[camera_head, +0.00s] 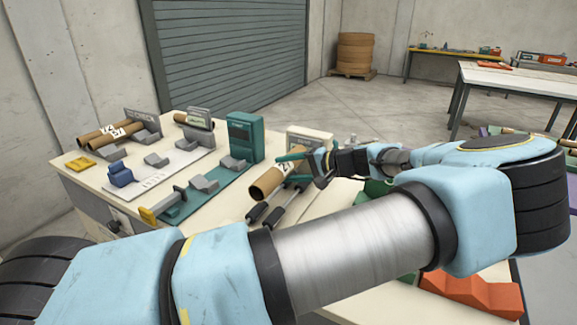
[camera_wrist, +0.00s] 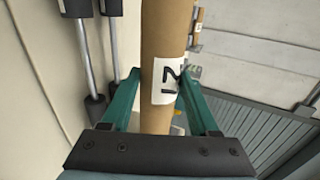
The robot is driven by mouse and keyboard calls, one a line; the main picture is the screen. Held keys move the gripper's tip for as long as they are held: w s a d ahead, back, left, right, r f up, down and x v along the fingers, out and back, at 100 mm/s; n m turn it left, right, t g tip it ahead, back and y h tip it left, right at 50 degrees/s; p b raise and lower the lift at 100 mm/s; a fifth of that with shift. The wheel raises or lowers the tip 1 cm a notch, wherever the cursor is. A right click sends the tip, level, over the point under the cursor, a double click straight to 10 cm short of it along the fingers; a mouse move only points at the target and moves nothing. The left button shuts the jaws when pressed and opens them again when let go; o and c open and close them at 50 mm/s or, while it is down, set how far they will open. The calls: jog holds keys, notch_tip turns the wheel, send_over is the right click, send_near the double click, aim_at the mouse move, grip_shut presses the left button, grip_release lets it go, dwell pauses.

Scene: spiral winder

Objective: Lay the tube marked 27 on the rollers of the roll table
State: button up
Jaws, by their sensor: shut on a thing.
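The brown cardboard tube (camera_head: 265,184) has a white label, partly covered in the head view; in the wrist view the tube (camera_wrist: 166,30) shows a label on which a 2 and part of a 7 can be made out. My gripper (camera_head: 301,164) has its teal fingers shut on the tube at the label; the wrist view shows the fingers (camera_wrist: 160,95) on both sides. The roll table's two grey rollers (camera_head: 286,208) with black ends lie just in front of the tube. In the wrist view the rollers (camera_wrist: 91,50) run alongside it, apart in the picture; the height gap is unclear.
Left on the bench (camera_head: 85,165) lie other labelled tubes (camera_head: 112,134) on grey cradles. A teal upright housing (camera_head: 244,137) stands close left of the held tube. A cream block (camera_head: 309,139) stands behind it. An orange-red block (camera_head: 470,291) is at lower right.

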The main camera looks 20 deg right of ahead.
jog(key=shift+f+b, duration=1.4)
jog(key=shift+f, duration=1.25)
jog(key=o, duration=1.5)
jog(key=shift+s, duration=0.1)
